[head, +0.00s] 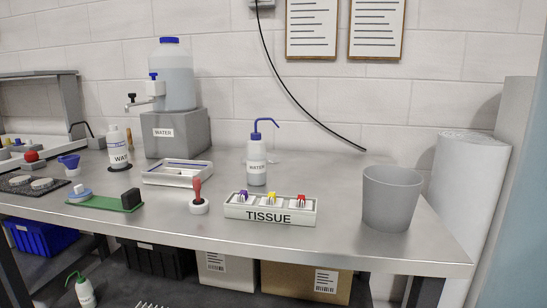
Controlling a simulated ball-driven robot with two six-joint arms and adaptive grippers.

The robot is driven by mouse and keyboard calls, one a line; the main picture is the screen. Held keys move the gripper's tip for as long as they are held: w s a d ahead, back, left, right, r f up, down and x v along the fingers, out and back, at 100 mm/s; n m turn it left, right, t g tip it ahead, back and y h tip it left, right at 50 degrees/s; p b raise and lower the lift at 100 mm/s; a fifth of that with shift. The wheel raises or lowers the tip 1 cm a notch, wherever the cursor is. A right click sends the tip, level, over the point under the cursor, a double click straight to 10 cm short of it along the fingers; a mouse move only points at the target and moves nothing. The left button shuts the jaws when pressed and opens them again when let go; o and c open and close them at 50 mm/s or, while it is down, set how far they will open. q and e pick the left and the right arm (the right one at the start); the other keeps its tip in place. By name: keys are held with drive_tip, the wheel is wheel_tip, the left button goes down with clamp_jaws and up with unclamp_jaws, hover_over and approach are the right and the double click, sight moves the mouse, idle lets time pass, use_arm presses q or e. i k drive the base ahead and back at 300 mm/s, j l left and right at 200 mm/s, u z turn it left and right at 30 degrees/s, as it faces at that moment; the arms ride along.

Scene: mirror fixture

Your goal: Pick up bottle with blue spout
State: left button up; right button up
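The bottle with the blue spout (256,160) stands upright on the steel table (300,234), near the middle of the head view. Neither of my grippers shows in the head view.
The tissue holder (268,213) sits in front of the bottle. A red-handled stamp (198,200) and white tray (176,174) are left; a grey bin (390,200) is right. A large jug (173,80) on a grey block (177,133) stands behind left. A black cable hangs behind.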

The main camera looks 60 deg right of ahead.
sight(255, 159)
drive_tip(key=z, duration=1.7)
